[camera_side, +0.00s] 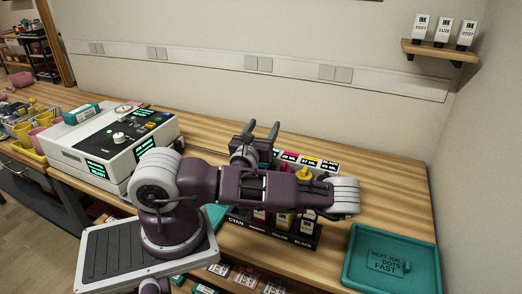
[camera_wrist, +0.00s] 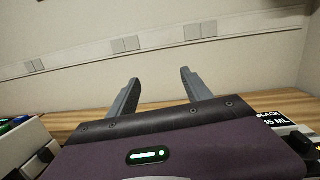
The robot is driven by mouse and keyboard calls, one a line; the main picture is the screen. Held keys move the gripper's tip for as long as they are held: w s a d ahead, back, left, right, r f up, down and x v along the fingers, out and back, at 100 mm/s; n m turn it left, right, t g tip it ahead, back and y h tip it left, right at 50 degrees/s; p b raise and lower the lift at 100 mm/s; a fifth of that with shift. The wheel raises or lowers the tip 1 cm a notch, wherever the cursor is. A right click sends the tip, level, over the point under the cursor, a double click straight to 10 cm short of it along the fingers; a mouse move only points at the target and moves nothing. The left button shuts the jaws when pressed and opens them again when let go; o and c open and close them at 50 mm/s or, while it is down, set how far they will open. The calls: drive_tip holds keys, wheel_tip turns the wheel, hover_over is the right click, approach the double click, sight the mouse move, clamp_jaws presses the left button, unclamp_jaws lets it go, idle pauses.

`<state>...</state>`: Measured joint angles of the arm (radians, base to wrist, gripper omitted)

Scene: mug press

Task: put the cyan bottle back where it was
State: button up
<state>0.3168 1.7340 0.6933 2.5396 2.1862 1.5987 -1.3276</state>
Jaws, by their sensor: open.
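I cannot make out the cyan bottle in either view; my arm covers part of the bench in the side view. The ink rack (camera_side: 271,234) has a front edge labelled CYAN, MAGENTA, YELLOW and BLACK. Red, yellow and black bottles show in it below my arm, and the space above the CYAN label is mostly hidden. My gripper (camera_side: 262,132) is behind the rack, with its fingers apart and pointing toward the wall. In the wrist view my gripper (camera_wrist: 160,76) is open, with nothing between the fingers.
A row of volume labels (camera_side: 310,162) stands behind the rack. A white machine (camera_side: 110,140) is at the left. A wall shelf (camera_side: 439,52) holds ink boxes. The back right of the bench is clear.

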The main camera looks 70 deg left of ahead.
drive_tip(key=s+r+n+g+y, duration=0.6)
drive_tip(key=s+r+n+g, duration=0.1)
drive_tip(key=r+n, duration=0.2)
drive_tip(key=s+d+n+g+h, duration=0.3)
drive_tip(key=s+n+g, duration=0.4)
drive_tip(key=s+d+n+g+h, duration=0.2)
drive_tip(key=s+n+g+h, duration=0.2)
drive_tip(key=s+n+g, duration=0.25)
drive_tip(key=w+d+n+t+h, duration=0.2)
drive_tip(key=d+t+h, duration=0.2)
drive_tip(key=d, duration=0.5)
drive_tip(key=w+d+n+t+h, duration=0.1)
drive_tip(key=d+t+h, duration=0.4)
drive_tip(key=d, duration=0.5)
drive_tip(key=f+h, duration=0.1)
drive_tip(key=h, duration=0.1)
drive_tip(key=shift+w+d+n+h, duration=0.25)
drive_tip(key=shift+w+n+h, duration=0.05)
drive_tip(key=shift+w+n, duration=0.05)
drive_tip(key=shift+o, duration=0.4)
drive_tip(key=w+d+r+t+h, duration=0.2)
drive_tip(key=d+r+t, duration=0.3)
drive_tip(key=d, duration=0.1)
drive_tip(key=shift+r+m, duration=0.35)
drive_tip(key=shift+m, duration=0.05)
drive_tip(key=shift+d, duration=0.1)
drive_tip(key=shift+w, duration=0.1)
